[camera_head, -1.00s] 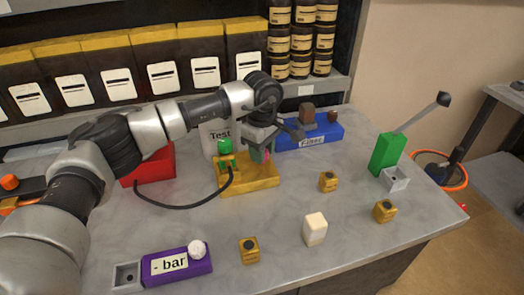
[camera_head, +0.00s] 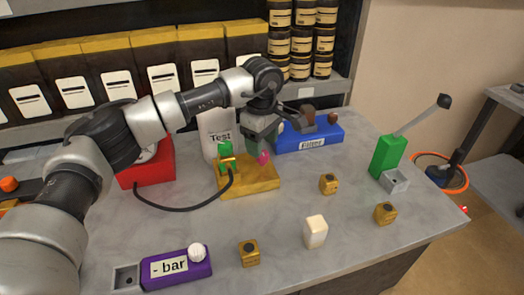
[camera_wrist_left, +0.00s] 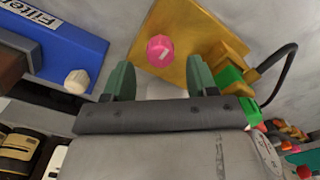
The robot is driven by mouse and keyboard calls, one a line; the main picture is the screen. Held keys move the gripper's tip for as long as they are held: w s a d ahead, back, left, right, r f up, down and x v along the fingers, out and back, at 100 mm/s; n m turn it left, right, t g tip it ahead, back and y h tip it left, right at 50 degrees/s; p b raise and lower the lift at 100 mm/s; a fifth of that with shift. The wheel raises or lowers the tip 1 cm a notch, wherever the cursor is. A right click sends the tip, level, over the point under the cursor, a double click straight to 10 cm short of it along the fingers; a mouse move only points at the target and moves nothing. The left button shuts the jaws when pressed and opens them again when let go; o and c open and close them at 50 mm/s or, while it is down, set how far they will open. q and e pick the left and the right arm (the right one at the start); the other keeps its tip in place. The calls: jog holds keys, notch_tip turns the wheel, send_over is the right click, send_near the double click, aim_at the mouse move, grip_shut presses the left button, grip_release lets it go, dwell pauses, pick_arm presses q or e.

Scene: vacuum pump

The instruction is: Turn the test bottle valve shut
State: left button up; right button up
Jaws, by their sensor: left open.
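A yellow base block (camera_head: 262,182) stands in front of a white bottle marked "Test" (camera_head: 211,150). A pink knob (camera_head: 264,158) sits on the block. In the left wrist view the knob (camera_wrist_left: 160,50) has a white pointer mark lying diagonally. A green fitting (camera_head: 226,158) with a black hose stands at the block's left end. My left gripper (camera_head: 256,142) is open above and behind the knob. In the left wrist view its two green fingertips (camera_wrist_left: 160,80) are apart and empty, with the knob beyond them and not between them. My right gripper is not in view.
A blue "Filter" block (camera_head: 325,134) is close to the gripper's right. A red box (camera_head: 150,172) stands left. A purple "- bar" block (camera_head: 180,268), small yellow blocks, a white block (camera_head: 315,231) and a green lever block (camera_head: 386,156) stand on the table. Shelves line the back.

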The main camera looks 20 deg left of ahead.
pick_arm(q)
notch_tip(320, 180, up, 7)
jog(key=shift+r, duration=0.2)
dwell(0.4)
